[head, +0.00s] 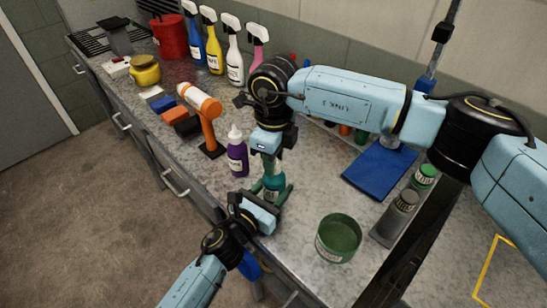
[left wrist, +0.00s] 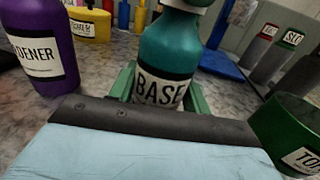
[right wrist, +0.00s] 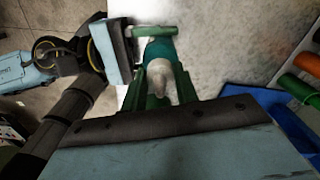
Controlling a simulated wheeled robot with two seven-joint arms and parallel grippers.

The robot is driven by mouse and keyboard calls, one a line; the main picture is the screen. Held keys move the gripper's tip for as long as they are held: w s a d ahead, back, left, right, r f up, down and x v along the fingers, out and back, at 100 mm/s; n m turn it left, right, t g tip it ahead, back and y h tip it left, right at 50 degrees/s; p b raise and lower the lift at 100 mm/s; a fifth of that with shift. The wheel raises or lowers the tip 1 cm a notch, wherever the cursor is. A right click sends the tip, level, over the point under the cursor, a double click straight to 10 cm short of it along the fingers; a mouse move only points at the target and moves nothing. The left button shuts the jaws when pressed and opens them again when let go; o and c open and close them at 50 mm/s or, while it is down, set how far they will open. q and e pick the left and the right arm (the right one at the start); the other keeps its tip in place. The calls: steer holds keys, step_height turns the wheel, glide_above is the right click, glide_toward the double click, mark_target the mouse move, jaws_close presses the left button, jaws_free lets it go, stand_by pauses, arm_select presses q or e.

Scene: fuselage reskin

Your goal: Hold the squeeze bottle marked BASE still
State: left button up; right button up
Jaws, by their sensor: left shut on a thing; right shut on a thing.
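The teal squeeze bottle marked BASE (head: 272,187) stands upright on the counter; its label faces the left wrist view (left wrist: 160,90). My left gripper (head: 275,196) is shut on its lower body, with green fingers on both sides. My right gripper (head: 271,160) is above it and shut at its top. In the right wrist view the bottle's pale nozzle (right wrist: 185,84) shows between the green fingers. My right gripper hides most of the bottle's top in the head view.
A purple bottle (head: 237,158) stands left of the bottle, and an open green tub (head: 338,238) stands to its right. An orange and white tool (head: 203,112), spray bottles (head: 234,58) and a blue mat (head: 379,169) are farther off. The counter's front edge is close.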

arm_select(q)
steer(key=shift+a, duration=0.1)
arm_select(e)
steer(key=m, duration=0.4)
steer(key=shift+m, duration=0.4)
steer(key=m, duration=0.4)
steer(key=shift+m, duration=0.3)
arm_select(q)
steer(key=shift+f, duration=0.1)
arm_select(e)
steer(key=o, duration=1)
step_height(320, 180, up, 12)
steer(key=shift+r, duration=0.1)
